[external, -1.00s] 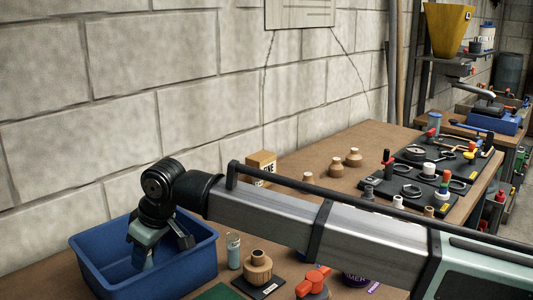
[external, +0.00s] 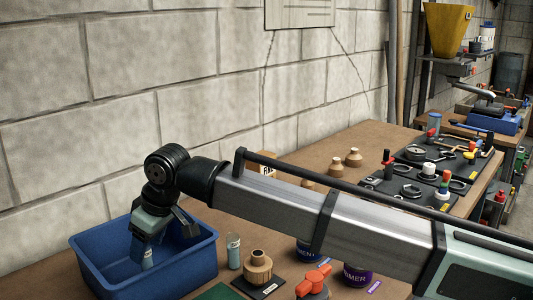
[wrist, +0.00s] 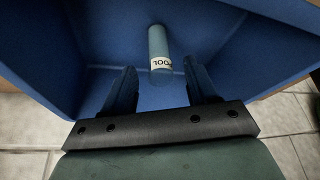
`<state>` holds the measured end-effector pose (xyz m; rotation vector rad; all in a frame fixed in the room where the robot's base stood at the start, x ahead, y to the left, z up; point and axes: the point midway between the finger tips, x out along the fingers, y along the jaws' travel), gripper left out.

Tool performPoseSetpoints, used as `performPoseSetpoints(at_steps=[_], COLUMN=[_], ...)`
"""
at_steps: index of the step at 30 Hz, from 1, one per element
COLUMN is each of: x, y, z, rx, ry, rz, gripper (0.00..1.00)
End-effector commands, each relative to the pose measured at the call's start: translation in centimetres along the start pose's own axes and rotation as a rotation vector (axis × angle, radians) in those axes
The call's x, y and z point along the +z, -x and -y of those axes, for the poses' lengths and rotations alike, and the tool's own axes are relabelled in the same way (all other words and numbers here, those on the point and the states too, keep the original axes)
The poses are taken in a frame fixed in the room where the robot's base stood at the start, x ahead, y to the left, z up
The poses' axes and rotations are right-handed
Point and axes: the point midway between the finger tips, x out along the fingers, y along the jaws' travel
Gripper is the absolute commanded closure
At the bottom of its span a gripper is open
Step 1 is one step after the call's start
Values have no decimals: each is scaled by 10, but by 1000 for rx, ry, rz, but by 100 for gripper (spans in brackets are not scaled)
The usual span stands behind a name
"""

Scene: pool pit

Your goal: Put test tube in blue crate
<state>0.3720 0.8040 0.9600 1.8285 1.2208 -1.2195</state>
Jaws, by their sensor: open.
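A test tube (wrist: 160,52), blue-grey with a white label, is inside the blue crate (wrist: 85,30) in the wrist view. It lies just beyond and between my fingers, with a gap on both sides. Its lower end shows in the external view (external: 147,258), under my gripper. My gripper (wrist: 160,82) is open, above the crate floor and within the crate's walls. In the external view the crate (external: 190,268) stands at the lower left, and my gripper (external: 160,240) points down into it. A second, similar tube (external: 233,250) stands upright on the table right of the crate.
The wall (external: 120,120) rises behind the crate.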

Motion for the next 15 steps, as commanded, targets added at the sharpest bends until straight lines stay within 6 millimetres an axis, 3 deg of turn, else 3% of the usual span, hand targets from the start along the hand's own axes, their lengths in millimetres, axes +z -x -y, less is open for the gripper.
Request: performPoseSetpoints(at_steps=[9, 15], x=[0, 0], y=[59, 80], z=[0, 0], rx=[0, 0], ry=[0, 0], rz=[-3, -1], gripper=[42, 42])
